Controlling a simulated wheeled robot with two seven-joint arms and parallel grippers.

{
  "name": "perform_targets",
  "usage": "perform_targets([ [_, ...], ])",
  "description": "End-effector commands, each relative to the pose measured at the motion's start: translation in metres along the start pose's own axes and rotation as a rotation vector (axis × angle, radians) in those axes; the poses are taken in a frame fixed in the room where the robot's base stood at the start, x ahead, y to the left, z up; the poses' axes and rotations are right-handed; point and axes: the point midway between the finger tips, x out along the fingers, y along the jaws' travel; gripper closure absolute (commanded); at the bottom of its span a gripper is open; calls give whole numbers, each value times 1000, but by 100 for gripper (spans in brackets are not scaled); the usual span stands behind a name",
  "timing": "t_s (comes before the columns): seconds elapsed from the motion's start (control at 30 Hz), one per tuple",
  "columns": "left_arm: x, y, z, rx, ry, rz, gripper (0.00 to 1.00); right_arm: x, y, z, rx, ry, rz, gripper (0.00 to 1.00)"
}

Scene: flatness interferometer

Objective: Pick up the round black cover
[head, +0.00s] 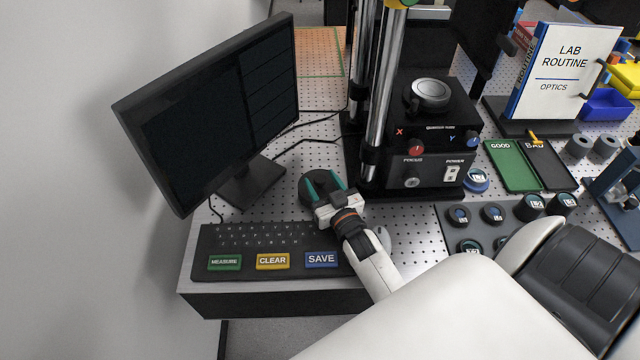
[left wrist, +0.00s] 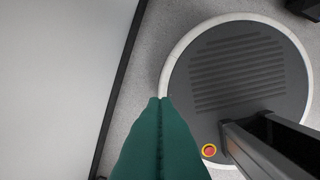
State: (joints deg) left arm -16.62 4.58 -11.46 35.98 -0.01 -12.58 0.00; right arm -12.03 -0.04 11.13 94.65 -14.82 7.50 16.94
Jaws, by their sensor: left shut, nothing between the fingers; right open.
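The round black cover (head: 323,187) lies on the perforated metal table, right of the monitor's foot and behind the keyboard. My right gripper (head: 322,178) is over it with its two green fingers open and apart. The dark disc shows between and beside the fingers, and part of it is hidden by them. I cannot tell whether the fingers touch it. My left gripper (left wrist: 160,100) shows only in the left wrist view, its green fingers shut together with nothing between them, above the floor.
A monitor (head: 215,105) stands at the left. A keyboard panel (head: 250,236) with MEASURE, CLEAR and SAVE keys lies in front. The instrument (head: 425,145) with its steel columns stands just right of the cover. A grey tray (head: 441,212) of round parts is farther right.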

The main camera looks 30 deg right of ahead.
Motion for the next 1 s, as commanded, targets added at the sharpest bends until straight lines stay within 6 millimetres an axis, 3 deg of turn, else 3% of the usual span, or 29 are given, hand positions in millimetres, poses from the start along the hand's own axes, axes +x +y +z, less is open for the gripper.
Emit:
perform_targets([
  [0.2,-9,-1,-6,0,10,-1,100,32,0,2,0,-1,-1,46],
  [0.5,-9,-2,-10,0,17,-2,100,36,0,1,0,0,-1,46],
  [0.8,-9,-2,-12,0,20,-2,100,36,0,1,0,0,0,96],
  [1.0,-9,-2,-12,0,20,-2,100,36,0,1,0,0,0,96],
])
